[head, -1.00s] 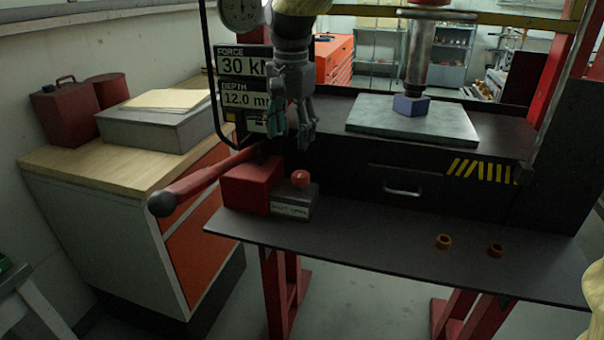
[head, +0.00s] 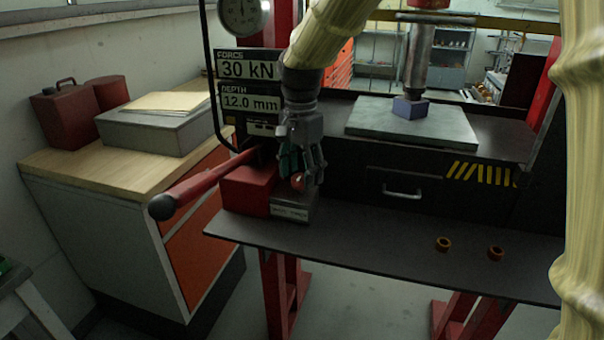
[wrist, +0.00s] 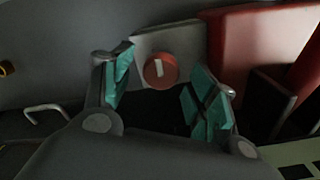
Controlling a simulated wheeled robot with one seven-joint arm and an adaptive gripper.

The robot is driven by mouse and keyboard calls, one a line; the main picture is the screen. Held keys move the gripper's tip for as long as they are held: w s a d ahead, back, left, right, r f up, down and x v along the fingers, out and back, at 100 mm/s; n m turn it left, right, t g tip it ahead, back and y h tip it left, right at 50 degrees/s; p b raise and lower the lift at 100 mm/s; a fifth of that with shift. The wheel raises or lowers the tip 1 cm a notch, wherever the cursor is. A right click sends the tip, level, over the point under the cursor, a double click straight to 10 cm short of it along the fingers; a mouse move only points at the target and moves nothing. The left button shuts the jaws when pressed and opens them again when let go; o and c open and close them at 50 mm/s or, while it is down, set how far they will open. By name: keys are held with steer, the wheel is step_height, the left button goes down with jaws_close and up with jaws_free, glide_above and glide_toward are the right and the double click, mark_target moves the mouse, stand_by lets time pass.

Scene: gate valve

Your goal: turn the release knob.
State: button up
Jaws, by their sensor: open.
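The release knob (head: 298,181) is a small round red knob on a grey block, partly hidden by my gripper in the head view. In the wrist view the knob (wrist: 160,71) shows face-on with a pale mark on it. My gripper (head: 303,178) is at the knob in the head view. In the wrist view the teal finger pads of my gripper (wrist: 163,90) are spread apart, with the knob seen between them. No contact with the knob shows.
A red lever (head: 205,185) with a dark ball end sticks out left of the knob block. A red box (head: 246,190) adjoins the block. Two orange rings (head: 443,244) lie on the dark shelf (head: 370,250). A drawer handle (head: 402,193) is to the right.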

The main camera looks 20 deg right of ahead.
steer(key=shift+f, duration=0.55)
steer(key=c, duration=1)
steer(key=shift+c, duration=0.2)
